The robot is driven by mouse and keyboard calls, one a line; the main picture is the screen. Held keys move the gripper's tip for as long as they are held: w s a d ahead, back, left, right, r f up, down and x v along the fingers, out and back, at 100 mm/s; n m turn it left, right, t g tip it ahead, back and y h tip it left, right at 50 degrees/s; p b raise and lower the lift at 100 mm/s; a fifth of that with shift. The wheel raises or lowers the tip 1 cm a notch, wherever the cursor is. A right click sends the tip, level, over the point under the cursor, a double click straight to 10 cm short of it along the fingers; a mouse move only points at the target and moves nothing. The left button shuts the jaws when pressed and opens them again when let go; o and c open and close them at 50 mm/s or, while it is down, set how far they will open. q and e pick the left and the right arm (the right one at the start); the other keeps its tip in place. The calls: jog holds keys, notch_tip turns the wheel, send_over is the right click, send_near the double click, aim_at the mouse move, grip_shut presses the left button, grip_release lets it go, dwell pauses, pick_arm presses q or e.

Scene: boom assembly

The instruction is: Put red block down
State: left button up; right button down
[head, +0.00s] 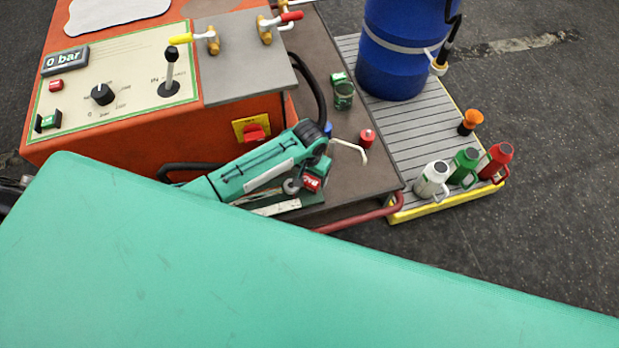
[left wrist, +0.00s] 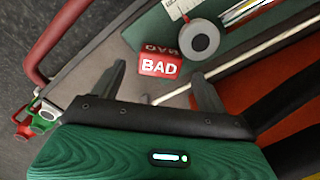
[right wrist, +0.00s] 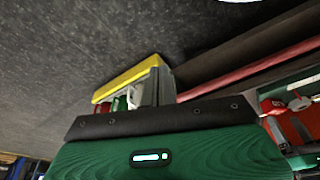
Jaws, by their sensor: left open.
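The red block (head: 312,183), lettered BAD, is on the cart top just below my left gripper (head: 322,168) in the head view. In the left wrist view the red block (left wrist: 160,65) lies between and just past the two spread fingertips of my left gripper (left wrist: 160,80). The gripper is open, with gaps to the block on both sides. The block's underside is hidden, so its contact with the surface cannot be seen exactly. My right gripper (right wrist: 158,75) shows in the right wrist view with its fingers together and nothing visible between them.
A green board (left wrist: 235,30) with a round grey gauge-like disc (left wrist: 200,40) is close beside the block. A red rail (head: 360,217) edges the cart. Flasks (head: 432,180) and a blue barrel (head: 395,50) stand on the slatted platform. My own teal arm covers the foreground.

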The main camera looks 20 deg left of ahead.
aim_at(310, 182)
pick_arm(q)
notch_tip(310, 182, up, 8)
jog(key=p, duration=0.1)
jog(key=s+a+f, duration=0.2)
jog(key=s+f, duration=0.1)
jog(key=s, duration=0.4)
jog(key=s+a+f+t, duration=0.1)
jog(key=s+f, duration=0.2)
jog(key=s, duration=0.4)
jog(key=s+a+f+t, duration=0.1)
jog(key=s+a+f, duration=0.1)
jog(key=s, duration=0.5)
jog(key=shift+s+a+f+h, duration=0.1)
jog(key=shift+a+f+h, duration=0.1)
jog(key=shift+f, duration=0.2)
jog(key=shift+a+f+h, duration=0.1)
jog(key=shift+f+h, duration=0.1)
jog(key=shift+f, duration=0.2)
jog(key=shift+s+a, duration=0.3)
pick_arm(e)
jog(key=f, duration=0.3)
jog(key=shift+s, duration=0.35)
